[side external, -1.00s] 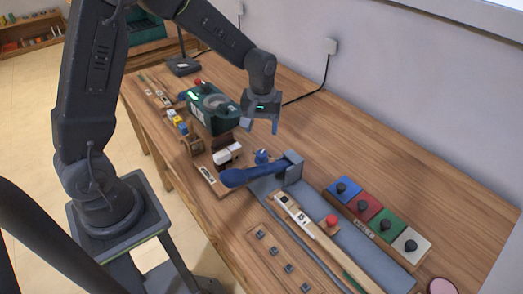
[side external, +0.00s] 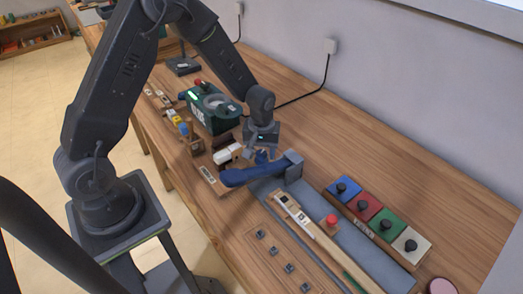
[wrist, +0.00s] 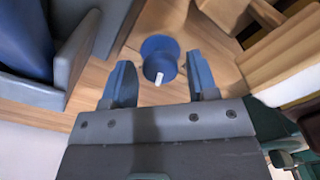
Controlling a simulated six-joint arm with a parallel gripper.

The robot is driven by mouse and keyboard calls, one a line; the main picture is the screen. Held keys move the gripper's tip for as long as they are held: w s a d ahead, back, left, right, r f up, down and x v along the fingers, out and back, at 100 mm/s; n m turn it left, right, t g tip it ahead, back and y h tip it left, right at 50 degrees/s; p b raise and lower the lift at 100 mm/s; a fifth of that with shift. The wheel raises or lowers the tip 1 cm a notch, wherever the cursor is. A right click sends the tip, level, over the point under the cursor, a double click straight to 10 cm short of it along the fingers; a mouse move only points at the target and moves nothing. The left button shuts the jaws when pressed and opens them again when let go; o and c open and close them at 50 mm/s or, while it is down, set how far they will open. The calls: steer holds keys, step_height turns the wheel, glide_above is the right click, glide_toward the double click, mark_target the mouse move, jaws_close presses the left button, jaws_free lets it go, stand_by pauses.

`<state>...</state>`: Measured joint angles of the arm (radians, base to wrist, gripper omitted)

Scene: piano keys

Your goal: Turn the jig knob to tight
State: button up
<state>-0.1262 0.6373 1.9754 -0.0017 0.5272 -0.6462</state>
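The jig knob appears to be the small blue round knob with a white pointer mark; in the wrist view the knob (wrist: 160,58) sits on the wooden surface between my fingers. In the side external view the knob (side external: 262,156) is mostly hidden by my gripper (side external: 261,150), which is low over it, left of the grey block. In the wrist view my gripper (wrist: 158,72) is open, with a gap between the knob and each finger. I cannot tell how deep the fingers reach beside it. Any tight marking is not readable.
A long blue arm (side external: 250,174) with a grey end block (side external: 293,166) lies just in front and to the right. White blocks (side external: 228,154) and a green machine (side external: 212,112) stand to the left. Coloured knob panels (side external: 367,208) are at right.

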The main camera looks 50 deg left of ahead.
mark_target(261, 153)
steer(key=c, duration=0.7)
steer(key=shift+m, duration=2.3)
steer(key=shift+c, duration=0.2)
steer(key=o, duration=0.9)
steer(key=shift+r, duration=0.1)
step_height(261, 153, up, 14)
steer(key=shift+f, duration=0.15)
